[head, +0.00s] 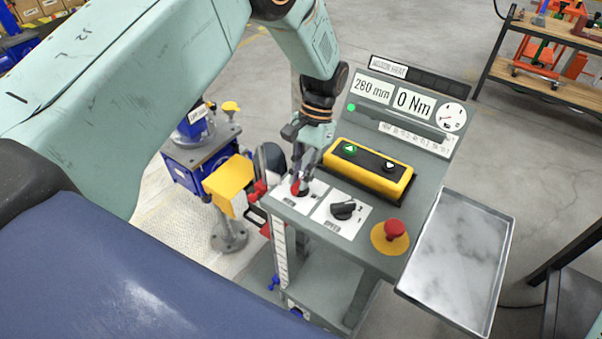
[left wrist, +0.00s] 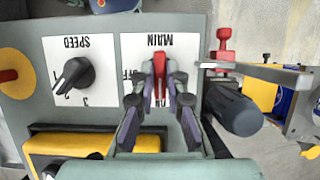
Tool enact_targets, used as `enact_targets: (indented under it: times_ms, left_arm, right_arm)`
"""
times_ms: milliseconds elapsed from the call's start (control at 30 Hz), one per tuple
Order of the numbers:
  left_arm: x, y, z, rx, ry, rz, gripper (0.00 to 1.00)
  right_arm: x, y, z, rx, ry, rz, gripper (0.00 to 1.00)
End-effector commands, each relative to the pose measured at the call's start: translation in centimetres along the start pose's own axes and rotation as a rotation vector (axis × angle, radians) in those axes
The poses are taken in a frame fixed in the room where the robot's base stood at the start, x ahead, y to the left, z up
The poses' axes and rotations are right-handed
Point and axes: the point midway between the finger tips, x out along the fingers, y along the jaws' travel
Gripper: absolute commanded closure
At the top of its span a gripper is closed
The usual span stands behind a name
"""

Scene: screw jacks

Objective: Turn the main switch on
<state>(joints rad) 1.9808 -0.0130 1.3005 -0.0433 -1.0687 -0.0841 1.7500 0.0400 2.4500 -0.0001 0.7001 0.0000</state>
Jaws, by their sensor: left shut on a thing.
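The main switch (head: 299,188) is a red knob on a white plate at the left end of the grey console. In the left wrist view the red knob (left wrist: 160,72) stands lengthwise up and down the picture, under upside-down MAIN lettering. An OFF mark lies left of it; another mark below is partly hidden by the fingers. My left gripper (head: 298,178) reaches down from above and is shut on the knob. Its fingers (left wrist: 160,84) lie on both sides of the knob. My right gripper is not in view.
A black SPEED knob (head: 343,209) sits beside the main switch. A yellow button box (head: 368,170) and a red emergency button (head: 394,230) are close by. The display (head: 408,103) reads 280 mm and 0 Nm, with a green dot. A metal tray (head: 456,262) is at the right.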

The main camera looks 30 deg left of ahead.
Motion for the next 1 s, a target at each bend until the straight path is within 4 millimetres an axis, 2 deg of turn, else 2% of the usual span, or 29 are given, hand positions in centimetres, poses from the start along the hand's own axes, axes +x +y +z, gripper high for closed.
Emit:
enact_targets:
  times_ms: [67, 100, 367, 733, 867, 1000]
  left_arm:
    - [0.6, 0.1, 0.3, -0.002, -0.015, 0.004, 1.00]
    - [0.6, 0.1, 0.3, -0.002, -0.015, 0.004, 0.86]
    - [0.3, 0.1, 0.2, 0.000, -0.008, 0.002, 0.64]
    - [-0.4, 0.0, 0.0, 0.001, -0.001, 0.000, 0.64]
    - [-2.3, 0.0, 0.0, 0.001, 0.001, 0.000, 0.64]
    - [-5.2, 0.0, -0.1, 0.001, 0.001, 0.000, 0.64]
  right_arm:
    - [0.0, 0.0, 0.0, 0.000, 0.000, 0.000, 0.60]
    - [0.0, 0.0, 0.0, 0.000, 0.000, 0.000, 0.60]
    - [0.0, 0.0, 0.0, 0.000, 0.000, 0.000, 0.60]
    - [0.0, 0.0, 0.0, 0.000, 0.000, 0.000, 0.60]
    - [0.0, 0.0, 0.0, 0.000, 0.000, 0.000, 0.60]
    - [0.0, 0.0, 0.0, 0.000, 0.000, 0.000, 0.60]
